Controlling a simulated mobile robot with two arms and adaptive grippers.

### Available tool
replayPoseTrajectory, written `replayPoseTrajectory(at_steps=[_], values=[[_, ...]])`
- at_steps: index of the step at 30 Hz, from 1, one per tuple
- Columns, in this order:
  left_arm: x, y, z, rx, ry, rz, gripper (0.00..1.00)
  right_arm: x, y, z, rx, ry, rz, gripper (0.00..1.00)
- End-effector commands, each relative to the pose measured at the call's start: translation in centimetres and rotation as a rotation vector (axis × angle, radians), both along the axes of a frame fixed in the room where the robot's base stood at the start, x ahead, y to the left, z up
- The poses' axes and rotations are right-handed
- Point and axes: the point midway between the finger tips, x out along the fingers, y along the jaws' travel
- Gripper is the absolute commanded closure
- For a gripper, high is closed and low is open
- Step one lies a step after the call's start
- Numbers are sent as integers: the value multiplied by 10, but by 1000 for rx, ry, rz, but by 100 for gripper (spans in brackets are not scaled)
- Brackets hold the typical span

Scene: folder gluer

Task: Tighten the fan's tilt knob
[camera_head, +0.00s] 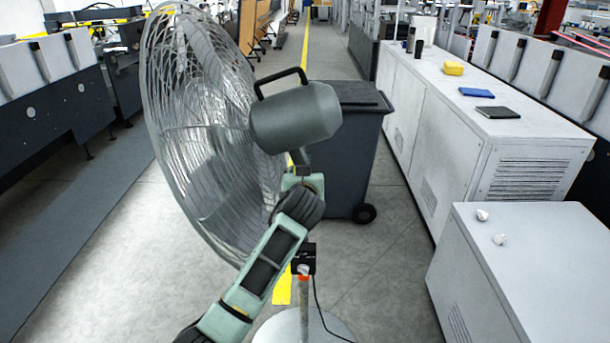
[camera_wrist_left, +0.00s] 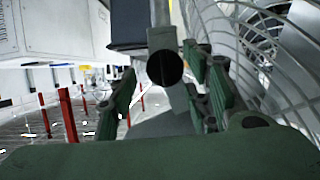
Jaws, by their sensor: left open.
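The fan (camera_head: 205,130) stands on a pole with a round base (camera_head: 290,328); its wire cage faces left and its grey motor housing (camera_head: 295,118) is on the right. In the left wrist view the tilt knob (camera_wrist_left: 164,68) is a dark round disc with a slot mark, on a grey bracket. My left gripper (camera_wrist_left: 168,85) is open, with one green finger on each side of the knob in that view. I cannot tell whether they touch it. In the head view my left arm (camera_head: 265,265) reaches up to the fan's neck and hides the knob. My right gripper is out of view.
The fan cage (camera_wrist_left: 285,75) is close beside the right finger. A dark wheeled bin (camera_head: 345,150) stands behind the fan. White cabinets (camera_head: 480,130) line the right, holding a yellow item (camera_head: 453,68) and a blue item (camera_head: 477,92). A cable (camera_head: 318,300) hangs by the pole.

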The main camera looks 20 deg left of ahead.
Motion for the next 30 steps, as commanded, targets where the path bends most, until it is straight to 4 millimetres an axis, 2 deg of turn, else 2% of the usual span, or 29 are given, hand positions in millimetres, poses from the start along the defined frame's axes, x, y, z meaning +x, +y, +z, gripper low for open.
replayPoseTrajectory(at_steps=[6,17,30], values=[[17,4,-6,1,0,0,55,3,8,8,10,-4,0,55],[20,6,-9,0,0,-1,55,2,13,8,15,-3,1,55],[20,4,-9,-1,0,-3,93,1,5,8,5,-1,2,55]])
